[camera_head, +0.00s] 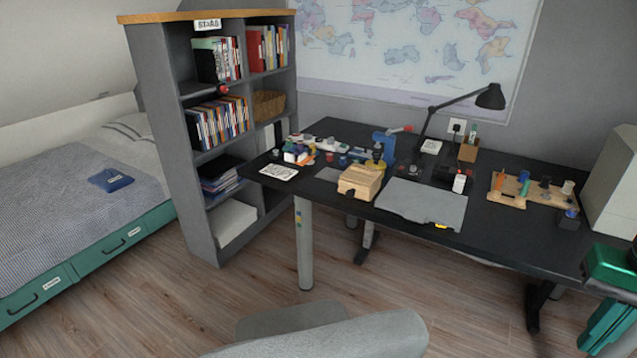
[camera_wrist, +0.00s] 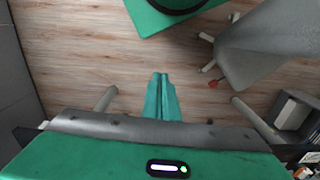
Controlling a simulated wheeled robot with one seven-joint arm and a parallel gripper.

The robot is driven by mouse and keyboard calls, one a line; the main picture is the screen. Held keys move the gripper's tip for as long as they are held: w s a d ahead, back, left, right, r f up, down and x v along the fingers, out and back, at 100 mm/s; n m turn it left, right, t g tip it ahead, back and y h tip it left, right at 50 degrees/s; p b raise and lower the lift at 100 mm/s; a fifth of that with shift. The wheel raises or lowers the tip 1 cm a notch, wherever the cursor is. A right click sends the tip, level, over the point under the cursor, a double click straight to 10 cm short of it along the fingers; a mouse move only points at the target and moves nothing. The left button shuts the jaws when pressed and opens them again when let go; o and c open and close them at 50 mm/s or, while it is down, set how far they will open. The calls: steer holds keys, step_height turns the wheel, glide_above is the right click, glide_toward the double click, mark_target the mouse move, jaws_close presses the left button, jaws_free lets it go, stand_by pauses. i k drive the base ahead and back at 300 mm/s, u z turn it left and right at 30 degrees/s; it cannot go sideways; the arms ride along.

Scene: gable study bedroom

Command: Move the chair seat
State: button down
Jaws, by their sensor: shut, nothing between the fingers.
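The grey chair stands at the bottom of the head view, cut off by the lower edge. Its seat (camera_head: 287,318) shows behind the broad curved back (camera_head: 345,338). In the wrist view the grey chair (camera_wrist: 262,48) is at the upper right, with pale feet and a small red knob at its side. My gripper (camera_wrist: 161,78) points down over bare floor, left of the chair. Its green fingers are shut together, empty and apart from the chair.
A black desk (camera_head: 510,232) with tools, a lamp and a wooden box (camera_head: 361,181) stands beyond the chair. A grey bookshelf (camera_head: 170,135) and a bed (camera_head: 75,205) are on the left. Wooden floor (camera_head: 150,300) is clear left of the chair. Desk legs limit room underneath.

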mark_target(324, 329)
steer(key=u, duration=0.55)
steer(key=k, duration=1.25)
steer(key=u, duration=0.15)
steer(key=i, duration=0.7)
steer(key=z, duration=0.4)
